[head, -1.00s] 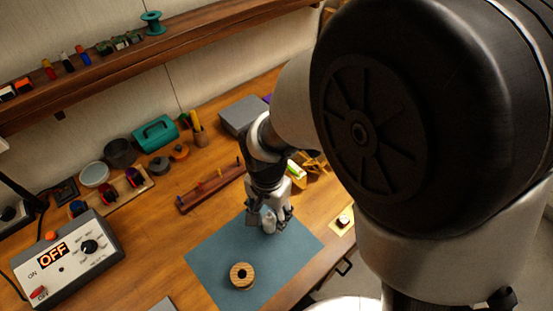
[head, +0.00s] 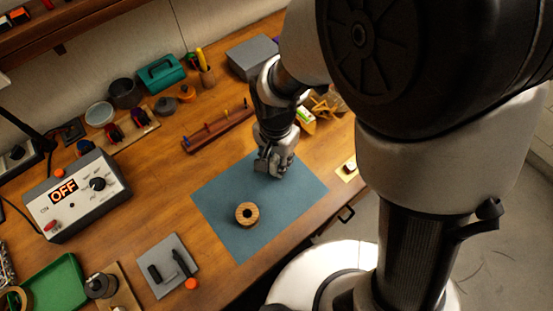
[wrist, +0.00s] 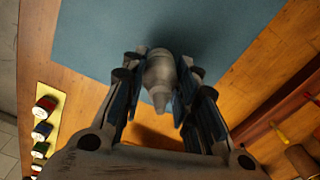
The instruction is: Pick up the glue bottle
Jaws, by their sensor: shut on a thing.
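The glue bottle (wrist: 160,76) is a pale, rounded bottle with a narrower end, seen between my fingers in the wrist view. My gripper (wrist: 158,88) is shut on it, with dark fingers on both sides. In the head view my gripper (head: 275,166) points down over the upper part of the blue-grey mat (head: 290,200). There the bottle is mostly hidden by the fingers. I cannot tell whether its base touches the mat.
A wooden ring-shaped spool (head: 247,214) lies on the mat near my gripper. A wooden rack (head: 217,130) stands behind left, and a grey box (head: 251,56) behind. A control box reading OFF (head: 77,195) is at left. The mat's right side is clear.

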